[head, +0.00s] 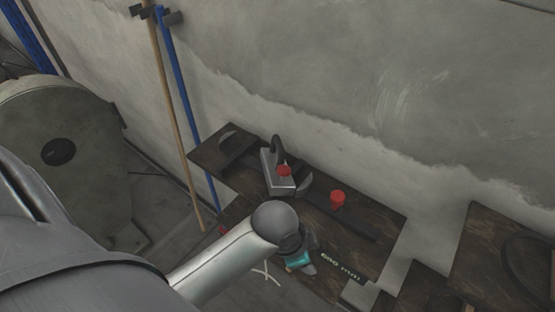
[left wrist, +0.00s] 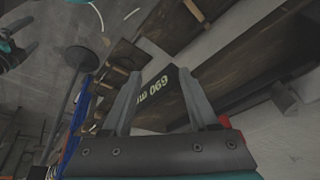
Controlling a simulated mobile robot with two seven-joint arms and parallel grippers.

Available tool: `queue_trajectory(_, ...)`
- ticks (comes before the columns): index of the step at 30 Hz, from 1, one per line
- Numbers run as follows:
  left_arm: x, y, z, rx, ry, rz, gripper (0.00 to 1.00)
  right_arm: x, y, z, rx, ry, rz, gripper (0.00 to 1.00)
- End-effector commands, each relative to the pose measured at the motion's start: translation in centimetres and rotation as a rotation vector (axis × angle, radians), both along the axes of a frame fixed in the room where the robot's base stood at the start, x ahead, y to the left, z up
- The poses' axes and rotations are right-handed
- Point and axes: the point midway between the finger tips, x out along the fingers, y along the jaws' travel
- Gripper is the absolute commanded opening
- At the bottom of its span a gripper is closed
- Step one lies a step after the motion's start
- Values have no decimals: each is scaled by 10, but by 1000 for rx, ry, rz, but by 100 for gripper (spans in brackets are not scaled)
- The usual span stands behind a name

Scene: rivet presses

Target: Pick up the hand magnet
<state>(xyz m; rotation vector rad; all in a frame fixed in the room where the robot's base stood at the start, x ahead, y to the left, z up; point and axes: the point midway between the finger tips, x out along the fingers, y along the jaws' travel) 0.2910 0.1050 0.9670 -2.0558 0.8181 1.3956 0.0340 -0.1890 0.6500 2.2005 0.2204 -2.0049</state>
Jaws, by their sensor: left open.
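The hand magnet looks to be the grey metal block with a dark looped handle and a red knob (head: 278,184), resting on the dark wooden shelf (head: 385,222) in the head view. I cannot make it out for sure in the left wrist view. My left gripper (head: 306,266) is below and right of it in the head view, apart from it, partly hidden by my arm. In the left wrist view its two fingers (left wrist: 160,80) are spread and empty, over a dark strip with white lettering. What seems my right gripper (left wrist: 22,45) shows at the top left edge, small and cut off.
A red cylinder (head: 337,199) stands on the shelf right of the block. A blue pole (head: 183,85) and a wooden pole (head: 172,105) lean against the grey wall. Another wooden surface (head: 485,255) is at the right. A large round machine part (head: 60,190) stands at the left.

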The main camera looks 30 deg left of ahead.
Motion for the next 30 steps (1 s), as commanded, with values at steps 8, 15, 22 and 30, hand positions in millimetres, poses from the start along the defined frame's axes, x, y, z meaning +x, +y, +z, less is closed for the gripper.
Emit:
queue_trajectory(8, 46, -18, 58, 134, -94, -639, 60, 0, 0, 10, 0, 0, 0, 100)
queue_trajectory(15, 78, -3, 82, 270, -109, -1092, 60, 0, 0, 11, 0, 0, 0, 100)
queue_trajectory(22, 104, 28, 111, 377, -85, -1428, 60, 0, 0, 13, 0, 0, 0, 100)
queue_trajectory(30, 134, 91, 170, 465, -12, -1833, 60, 0, 0, 15, 0, 0, 0, 100)
